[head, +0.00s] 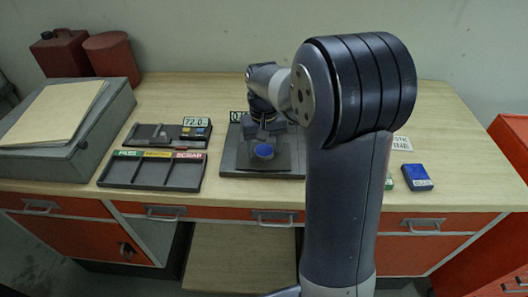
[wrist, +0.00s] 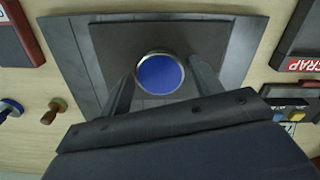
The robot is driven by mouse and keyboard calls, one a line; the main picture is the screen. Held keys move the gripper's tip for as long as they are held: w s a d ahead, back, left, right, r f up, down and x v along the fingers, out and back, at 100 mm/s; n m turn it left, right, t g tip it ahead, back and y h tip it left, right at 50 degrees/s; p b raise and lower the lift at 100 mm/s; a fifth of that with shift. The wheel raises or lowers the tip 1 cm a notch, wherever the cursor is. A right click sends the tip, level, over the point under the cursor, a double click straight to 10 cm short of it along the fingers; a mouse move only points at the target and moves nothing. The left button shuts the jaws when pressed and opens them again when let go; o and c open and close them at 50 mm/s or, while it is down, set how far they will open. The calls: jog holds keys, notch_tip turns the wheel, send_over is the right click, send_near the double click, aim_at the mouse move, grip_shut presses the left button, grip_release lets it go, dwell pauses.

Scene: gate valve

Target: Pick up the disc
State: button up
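The disc (head: 264,151) has a round blue face and lies on a grey stepped plate (head: 240,163) near the middle of the bench. In the wrist view the disc (wrist: 159,74) shows a thin silver rim. My gripper (wrist: 163,78) is open, with one finger on each side of the disc. A narrow gap shows between each finger and the rim, so I see no contact. In the head view my gripper (head: 263,130) is above and just behind the disc, partly hidden by my arm. The exact height of the fingertips over the plate cannot be told.
A dark tray with labelled compartments (head: 152,174), one marked SCRAP, lies left of the plate. Behind it is a gauge unit (head: 167,136) with a 72.0 display. A blue box (head: 417,177) lies to the right. Two small knobbed pieces (wrist: 52,111) stand beside the plate.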

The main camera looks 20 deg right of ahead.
jog(key=c, duration=1)
